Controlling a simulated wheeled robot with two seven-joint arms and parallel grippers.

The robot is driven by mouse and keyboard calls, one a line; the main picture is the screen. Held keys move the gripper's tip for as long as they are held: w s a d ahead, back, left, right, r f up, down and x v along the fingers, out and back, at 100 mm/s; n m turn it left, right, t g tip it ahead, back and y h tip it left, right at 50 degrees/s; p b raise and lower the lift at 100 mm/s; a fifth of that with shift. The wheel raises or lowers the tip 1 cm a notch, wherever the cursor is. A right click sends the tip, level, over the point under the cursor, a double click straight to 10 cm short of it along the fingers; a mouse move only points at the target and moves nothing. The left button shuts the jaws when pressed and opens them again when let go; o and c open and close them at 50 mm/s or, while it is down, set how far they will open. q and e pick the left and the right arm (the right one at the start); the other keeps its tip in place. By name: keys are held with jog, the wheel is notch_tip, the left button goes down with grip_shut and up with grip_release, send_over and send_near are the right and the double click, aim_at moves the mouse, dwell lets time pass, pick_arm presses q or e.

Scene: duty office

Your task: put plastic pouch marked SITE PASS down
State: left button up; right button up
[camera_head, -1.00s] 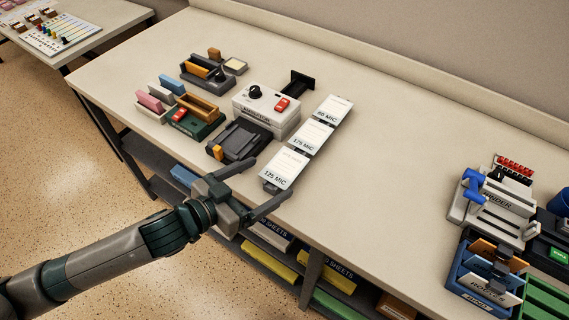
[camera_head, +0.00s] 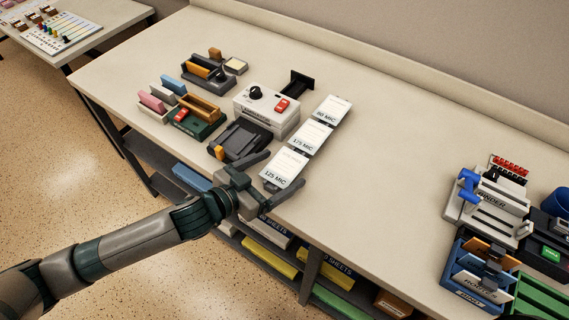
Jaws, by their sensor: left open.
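My left gripper (camera_head: 285,170) is open at the front edge of the table. Its two fingers spread on either side of the near end of a white card or pouch stack marked 125 MIC (camera_head: 283,167). I cannot tell whether the fingers touch it. No pouch with a readable SITE PASS mark shows; the small print on the white pieces is too faint to read. Two similar white pieces, marked 175 MIC (camera_head: 309,135) and 80 MIC (camera_head: 332,109), lie behind it in a slanting row. My right gripper is not in view.
Left of the row stand a white laminator box (camera_head: 266,108), a dark tray device (camera_head: 240,139) and a green holder (camera_head: 198,117). A binder machine (camera_head: 490,205) and a blue rack (camera_head: 478,275) stand at the right. The table (camera_head: 400,170) between is clear.

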aim_at(277, 173)
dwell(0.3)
pick_arm(q)
jog(key=c, duration=1.2)
jog(key=shift+c, duration=0.2)
jog(key=shift+r, duration=0.8)
notch_tip(277, 173, up, 3)
jog(key=shift+f+b, duration=0.2)
jog(key=shift+b, duration=0.45)
jog(key=s+d+r+b, duration=0.1)
jog(key=s+d+r, duration=0.6)
jog(key=s+d, duration=0.1)
jog(key=shift+s, duration=0.3)
jog(key=shift+a, duration=0.1)
